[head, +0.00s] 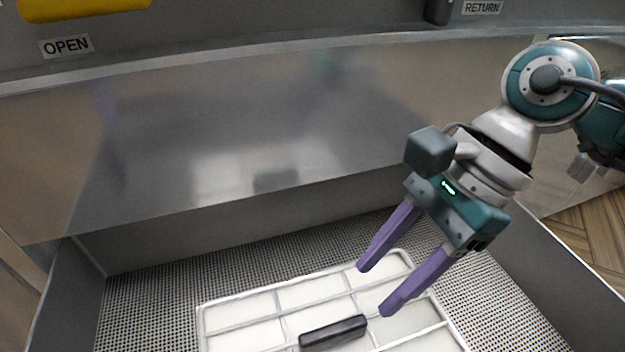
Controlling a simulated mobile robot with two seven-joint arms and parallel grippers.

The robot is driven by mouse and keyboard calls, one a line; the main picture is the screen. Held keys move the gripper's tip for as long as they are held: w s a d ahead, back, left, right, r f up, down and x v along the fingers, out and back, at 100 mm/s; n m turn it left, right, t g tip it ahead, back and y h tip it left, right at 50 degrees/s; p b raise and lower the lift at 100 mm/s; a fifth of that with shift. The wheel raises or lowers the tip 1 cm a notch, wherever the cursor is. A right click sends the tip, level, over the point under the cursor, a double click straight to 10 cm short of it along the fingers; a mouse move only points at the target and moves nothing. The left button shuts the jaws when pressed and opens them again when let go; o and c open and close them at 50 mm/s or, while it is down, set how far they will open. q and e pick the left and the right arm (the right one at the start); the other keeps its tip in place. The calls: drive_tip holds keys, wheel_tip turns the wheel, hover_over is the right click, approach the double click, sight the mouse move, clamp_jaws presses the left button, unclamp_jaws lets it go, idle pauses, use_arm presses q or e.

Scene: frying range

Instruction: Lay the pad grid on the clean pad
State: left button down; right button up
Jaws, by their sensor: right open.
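The pad grid (279,310) is a pale wire frame with several cells and a black handle (333,332) in its middle. It lies over a white pad (245,307) in the metal pan, and its near part is cut off by the picture's bottom edge. I cannot tell whether the grid touches the pad all over. My right gripper (372,290) has purple fingers. It is open and empty, above the right part of the grid, up and to the right of the handle. My left gripper is not in view.
A perforated metal floor (150,315) surrounds the grid, with upright pan walls at left, back and right (545,275). Above the back wall are an OPEN label (66,46), a yellow handle (85,8), a RETURN label (482,7) and a black knob (438,11).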

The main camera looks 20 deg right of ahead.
drive_tip(key=w+a+r+m+t+y, duration=0.4)
drive_tip(key=a+r+m+t+y, duration=0.3)
drive_tip(key=a+r, duration=0.55)
drive_tip(key=w+d+r+m+t, duration=0.2)
drive_tip(key=r+m+t, duration=0.25)
drive_tip(key=m, duration=0.25)
drive_tip(key=w+d+r+m+t, duration=0.3)
drive_tip(key=r+m+t, duration=0.1)
drive_tip(key=r+m, duration=0.15)
drive_tip(key=d+f+m+t+h, duration=0.3)
drive_tip(key=d+m+h, duration=0.75)
drive_tip(key=m, duration=0.65)
drive_tip(key=s+d+f+m+g+h, duration=0.4)
drive_tip(key=s+f+m+g+h, duration=0.15)
drive_tip(key=f+m, duration=0.3)
drive_tip(key=s+a+f+m+g+y, duration=0.1)
drive_tip(key=s+f+m+g, duration=0.2)
drive_tip(key=s, duration=0.5)
drive_tip(key=s+a+f+m+g+y, duration=0.2)
drive_tip(key=s+f+m+g, duration=0.2)
drive_tip(key=s, duration=0.4)
drive_tip(key=shift+f+g, duration=0.65)
drive_tip(key=shift+g, duration=0.45)
